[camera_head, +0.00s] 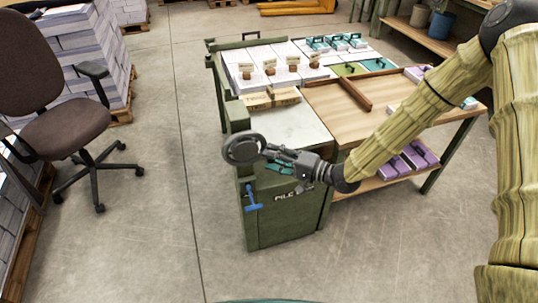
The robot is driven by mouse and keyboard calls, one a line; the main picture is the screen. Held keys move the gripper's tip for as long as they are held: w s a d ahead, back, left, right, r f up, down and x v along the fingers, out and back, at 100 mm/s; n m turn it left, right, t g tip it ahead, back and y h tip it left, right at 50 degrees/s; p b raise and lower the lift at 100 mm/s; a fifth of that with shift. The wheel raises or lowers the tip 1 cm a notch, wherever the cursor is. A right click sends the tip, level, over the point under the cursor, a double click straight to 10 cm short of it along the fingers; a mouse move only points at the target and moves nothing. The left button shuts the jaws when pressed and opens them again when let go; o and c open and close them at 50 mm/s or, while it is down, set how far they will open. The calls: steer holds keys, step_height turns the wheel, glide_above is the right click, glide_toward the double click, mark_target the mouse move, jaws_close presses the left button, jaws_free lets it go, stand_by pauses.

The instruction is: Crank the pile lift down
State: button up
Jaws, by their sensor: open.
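The pile lift is a dark green cabinet (285,222) at the front left corner of the workbench, with the letters "PILE" on its front and the rest of the label hidden by my gripper. A dark round wheel (243,149), which looks like the crank, stands at the cabinet's upper left. My gripper (270,155) is open and reaches in from the right, its fingers pointing left at the wheel's right side. I cannot tell whether they touch it. A blue T-shaped piece (251,197) is on the cabinet front below the wheel.
The bench has a pale plate (285,124), paper stacks with brown stamps, and a wooden top (340,110) with a raised strip. Purple bundles (410,160) lie on the shelf below. An office chair (65,125) and paper pallets stand left. The floor between is clear.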

steer(key=shift+x, duration=0.9)
jaws_close()
steer(key=shift+r, duration=0.15)
